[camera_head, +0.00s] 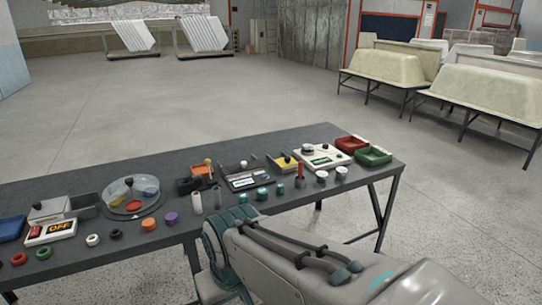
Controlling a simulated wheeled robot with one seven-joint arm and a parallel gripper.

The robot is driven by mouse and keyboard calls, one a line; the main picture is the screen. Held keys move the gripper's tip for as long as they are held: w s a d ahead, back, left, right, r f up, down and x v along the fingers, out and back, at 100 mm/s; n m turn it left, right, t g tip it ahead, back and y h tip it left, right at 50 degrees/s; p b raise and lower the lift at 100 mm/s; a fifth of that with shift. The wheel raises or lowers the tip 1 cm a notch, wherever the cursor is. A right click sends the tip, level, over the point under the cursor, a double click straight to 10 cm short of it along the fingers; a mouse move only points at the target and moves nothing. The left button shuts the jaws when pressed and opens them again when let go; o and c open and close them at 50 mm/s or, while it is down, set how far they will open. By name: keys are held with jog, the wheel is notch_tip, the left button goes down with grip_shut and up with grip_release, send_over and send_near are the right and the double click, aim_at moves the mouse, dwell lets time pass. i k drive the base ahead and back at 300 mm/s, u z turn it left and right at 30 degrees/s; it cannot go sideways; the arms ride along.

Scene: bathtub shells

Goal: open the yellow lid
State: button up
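A small dark box with a yellow lid (285,164) stands toward the back right of the table, left of a white device with a green display. The lid looks flat and closed, with a small pale knob on it, though it is small in the picture. My arm reaches in from the bottom right, in front of the table and below the box. The fingers of my gripper do not show.
The dark table (330,133) holds several small items. A white device (322,160), a red bin (351,144) and a green bin (373,156) stand right of the box. Teal knobs (262,194) and a red stick (300,169) stand before it. Behind is open floor.

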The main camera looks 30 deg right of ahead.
aim_at(287, 161)
jog(key=z, duration=0.2)
jog(key=i, duration=0.75)
jog(key=z, duration=1.1)
jog(key=i, duration=0.45)
jog(key=z, duration=0.45)
